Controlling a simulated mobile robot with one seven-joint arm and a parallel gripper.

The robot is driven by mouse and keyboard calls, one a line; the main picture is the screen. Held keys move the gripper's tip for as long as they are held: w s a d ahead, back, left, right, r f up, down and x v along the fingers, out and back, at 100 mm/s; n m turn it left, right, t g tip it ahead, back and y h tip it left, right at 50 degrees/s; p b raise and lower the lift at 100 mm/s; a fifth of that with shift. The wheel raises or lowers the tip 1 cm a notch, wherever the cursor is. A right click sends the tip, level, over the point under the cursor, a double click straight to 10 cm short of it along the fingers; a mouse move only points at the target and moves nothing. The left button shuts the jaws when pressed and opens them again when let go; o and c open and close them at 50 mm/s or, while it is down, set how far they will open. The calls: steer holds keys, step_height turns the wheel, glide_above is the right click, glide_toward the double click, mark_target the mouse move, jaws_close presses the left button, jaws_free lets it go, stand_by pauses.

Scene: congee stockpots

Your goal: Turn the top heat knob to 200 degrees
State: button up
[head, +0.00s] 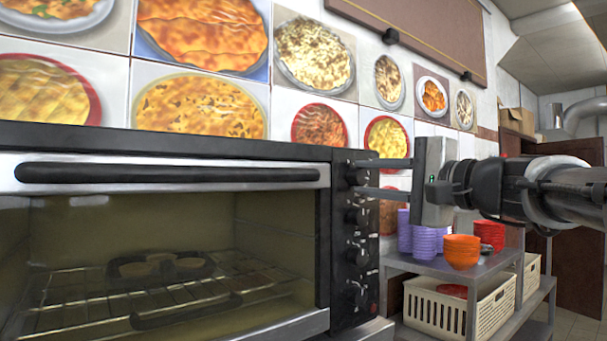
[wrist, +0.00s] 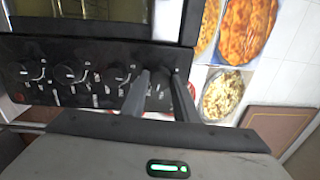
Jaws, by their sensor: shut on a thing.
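The black toaster oven has a column of black heat knobs on its control panel (head: 350,325). The top heat knob (wrist: 159,77) is at the right end of the knob row in the wrist view. My gripper (head: 360,177) reaches in from the right in the head view, with its two fingers one above the other at the top knob. In the wrist view my gripper (wrist: 161,76) has a finger on each side of this knob and is shut on it. The fingers partly hide the knob, and its pointer and degree marks are too small to read.
A metal shelf (head: 440,268) right of the oven holds purple bowls (head: 428,241) and orange bowls (head: 462,251), with a cream basket (head: 440,308) below.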

steer(key=shift+m+p, duration=0.5)
steer(key=shift+m, duration=1)
steer(key=o, duration=1.1)
steer(key=shift+c, duration=0.2)
steer(key=shift+s, duration=0.1)
steer(key=v, duration=1.7)
steer(key=shift+s, duration=0.2)
